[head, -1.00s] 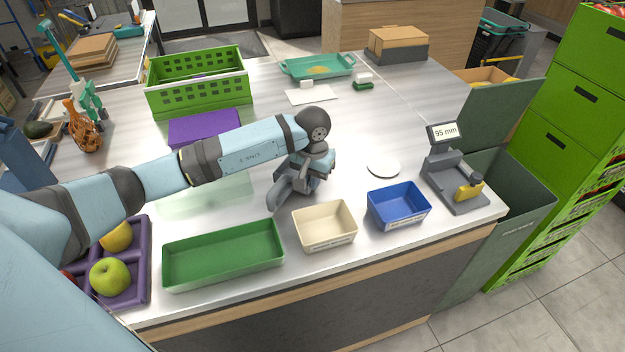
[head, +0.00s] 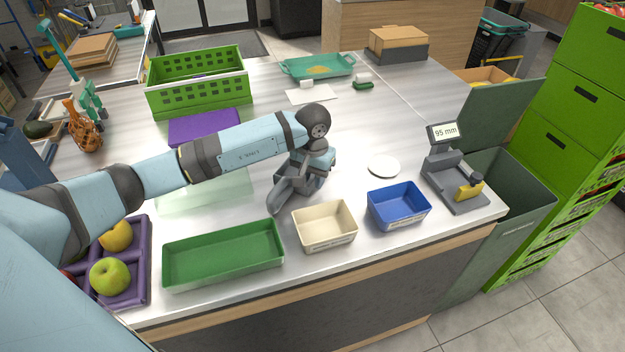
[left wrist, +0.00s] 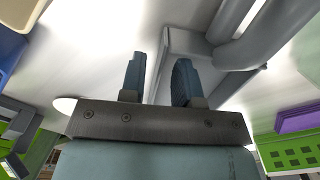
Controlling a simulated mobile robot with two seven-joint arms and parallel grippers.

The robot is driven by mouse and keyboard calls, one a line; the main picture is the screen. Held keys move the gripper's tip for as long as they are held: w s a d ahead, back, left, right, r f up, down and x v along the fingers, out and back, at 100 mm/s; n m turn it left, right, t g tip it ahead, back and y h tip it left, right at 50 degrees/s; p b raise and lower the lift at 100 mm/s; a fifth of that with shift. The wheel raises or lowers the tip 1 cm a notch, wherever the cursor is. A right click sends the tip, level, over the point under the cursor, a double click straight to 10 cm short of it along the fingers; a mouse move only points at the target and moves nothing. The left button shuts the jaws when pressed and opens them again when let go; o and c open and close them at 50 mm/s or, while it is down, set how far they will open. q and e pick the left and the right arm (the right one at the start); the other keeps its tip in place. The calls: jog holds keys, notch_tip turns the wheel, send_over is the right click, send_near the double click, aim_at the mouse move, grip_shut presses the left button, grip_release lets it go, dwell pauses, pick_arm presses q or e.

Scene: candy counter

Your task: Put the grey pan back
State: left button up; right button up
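My left gripper (head: 296,186) points down at the middle of the counter, behind the cream tray. A grey piece, apparently the grey pan (head: 282,194), shows at its fingers; the wrist and fingers hide much of it. In the left wrist view, the two dark blue fingers of my left gripper (left wrist: 160,82) stand apart. The grey pan (left wrist: 194,66) reaches behind the right finger, with a narrow grey edge between the fingers. Whether the fingers press on it cannot be told. My right gripper is not in view.
A green tray (head: 168,263), a cream tray (head: 327,241) and a blue tray (head: 399,219) line the front edge. A grey gauge (head: 437,185) reading 95 mm stands right, near a white disc (head: 384,166). A green crate (head: 200,99) stands behind the arm. The counter's middle right is clear.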

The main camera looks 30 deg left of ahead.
pick_arm(q)
notch_tip(320, 180, up, 11)
dwell(0.3)
jog(key=shift+f, duration=0.1)
dwell(0.4)
